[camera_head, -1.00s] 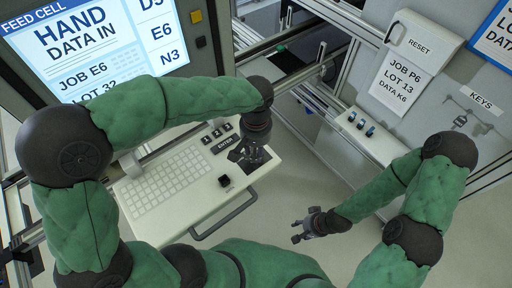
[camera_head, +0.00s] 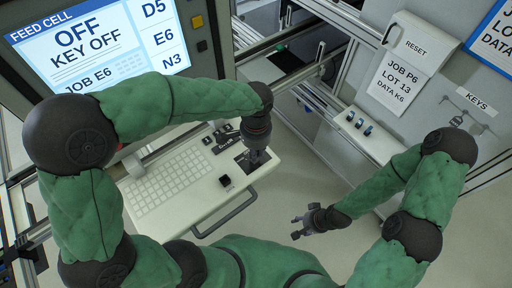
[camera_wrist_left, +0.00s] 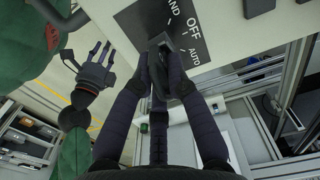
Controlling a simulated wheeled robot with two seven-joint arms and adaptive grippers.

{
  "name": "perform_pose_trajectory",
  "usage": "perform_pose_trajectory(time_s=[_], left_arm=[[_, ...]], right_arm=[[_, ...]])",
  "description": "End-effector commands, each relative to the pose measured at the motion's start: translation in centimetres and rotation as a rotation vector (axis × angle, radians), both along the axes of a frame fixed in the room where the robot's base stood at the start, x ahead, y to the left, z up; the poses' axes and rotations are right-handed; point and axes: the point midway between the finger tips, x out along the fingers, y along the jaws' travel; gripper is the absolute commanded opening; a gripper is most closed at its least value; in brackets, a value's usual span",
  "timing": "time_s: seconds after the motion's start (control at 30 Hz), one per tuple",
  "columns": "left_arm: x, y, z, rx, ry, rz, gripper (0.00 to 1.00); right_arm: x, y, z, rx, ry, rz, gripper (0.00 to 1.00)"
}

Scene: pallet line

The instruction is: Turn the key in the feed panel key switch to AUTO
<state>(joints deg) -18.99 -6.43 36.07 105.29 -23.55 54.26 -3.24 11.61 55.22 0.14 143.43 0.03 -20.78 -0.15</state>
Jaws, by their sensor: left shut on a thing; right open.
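The key switch plate (camera_wrist_left: 190,42) is a black square on the pale feed panel desk, marked HAND, OFF and AUTO in white. My left gripper (camera_wrist_left: 160,68) is over it, its fingers closed on the key at the switch. The fingers hide most of the key, and I cannot read its exact angle. In the head view my left gripper (camera_head: 251,162) points down at the plate (camera_head: 262,155) on the desk's right end. The screen (camera_head: 95,45) reads OFF, KEY OFF. My right gripper (camera_head: 303,228) is open and empty, away from the desk over the floor.
The desk has a keyboard (camera_head: 165,182), an ENTER key row and a black knob (camera_head: 225,181). A handle (camera_head: 225,217) runs along its front edge. At the right are a RESET box (camera_head: 415,42), a ledge with blue-topped knobs (camera_head: 359,122) and a KEYS hook (camera_head: 456,121).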

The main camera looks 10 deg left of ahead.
Motion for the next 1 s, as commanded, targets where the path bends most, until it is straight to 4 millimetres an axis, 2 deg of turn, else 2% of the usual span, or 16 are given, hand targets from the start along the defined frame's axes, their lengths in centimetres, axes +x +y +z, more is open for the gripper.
perform_pose_trajectory(time_s=[0.13, 0.53, 1.0], left_arm=[[-0.1, 0.0, 0.0, 0.0, 0.0, -0.086, 0.0], [-0.1, 0.0, 0.0, 0.0, 0.001, -0.136, 0.0], [-0.3, 0.1, 0.2, 0.0, 0.0, -0.583, 0.0]], right_arm=[[0.0, 0.0, 0.4, 0.0, 0.0, 0.0, 0.45], [0.0, 0.0, 0.6, 0.0, 0.0, 0.0, 0.45], [0.0, 0.0, 2.7, 0.0, 0.0, 0.0, 0.45]])
